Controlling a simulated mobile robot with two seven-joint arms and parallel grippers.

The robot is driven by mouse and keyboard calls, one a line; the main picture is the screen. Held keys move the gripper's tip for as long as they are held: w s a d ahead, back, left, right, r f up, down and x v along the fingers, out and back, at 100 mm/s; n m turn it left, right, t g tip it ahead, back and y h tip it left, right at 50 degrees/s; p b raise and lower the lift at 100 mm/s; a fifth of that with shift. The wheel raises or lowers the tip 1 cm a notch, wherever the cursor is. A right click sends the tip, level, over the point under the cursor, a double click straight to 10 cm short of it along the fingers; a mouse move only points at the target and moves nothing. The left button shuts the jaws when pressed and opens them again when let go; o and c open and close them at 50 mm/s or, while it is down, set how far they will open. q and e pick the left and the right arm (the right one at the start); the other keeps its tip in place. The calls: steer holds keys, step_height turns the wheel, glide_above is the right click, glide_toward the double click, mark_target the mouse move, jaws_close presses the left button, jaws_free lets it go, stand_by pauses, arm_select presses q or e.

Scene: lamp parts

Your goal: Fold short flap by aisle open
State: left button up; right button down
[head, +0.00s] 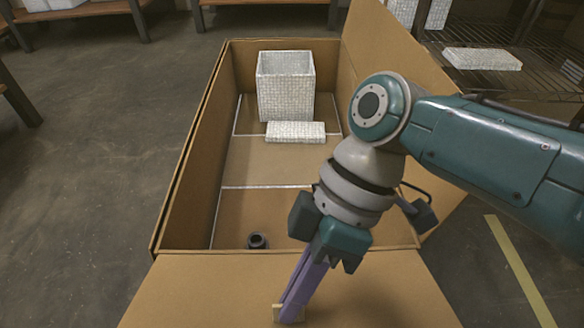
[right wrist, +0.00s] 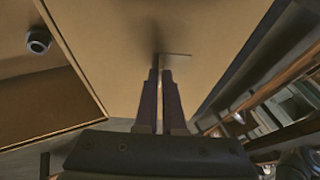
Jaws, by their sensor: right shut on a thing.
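A long open cardboard box (head: 185,165) stands in the middle of the head view. Its near short flap (head: 400,295) leans outward toward me and is cut off by the bottom edge. The flap also fills the middle of the right wrist view (right wrist: 120,50). In the right wrist view the fingertips (right wrist: 160,72) are together at the flap's surface. My left gripper is not in view.
The box holds a white square-sided shade (head: 286,90), a flat white block (head: 296,132) and a small dark round part (head: 257,241). The right long flap (head: 400,50) stands out to the right. Wire shelving (head: 500,75) is at right; bare floor (head: 90,200) is at left.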

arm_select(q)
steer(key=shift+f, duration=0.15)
arm_select(e)
steer(key=shift+w, duration=0.1)
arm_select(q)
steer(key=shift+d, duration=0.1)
arm_select(e)
steer(key=c, duration=1)
jaws_free()
steer(key=shift+r, duration=0.2)
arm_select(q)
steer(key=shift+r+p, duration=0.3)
arm_select(e)
steer(key=shift+w+d+r, duration=0.15)
steer(key=shift+r, duration=0.2)
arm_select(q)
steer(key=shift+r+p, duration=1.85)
arm_select(e)
steer(key=shift+v, duration=4.45)
steer(key=shift+w+f, duration=0.15)
steer(key=shift+w, duration=0.05)
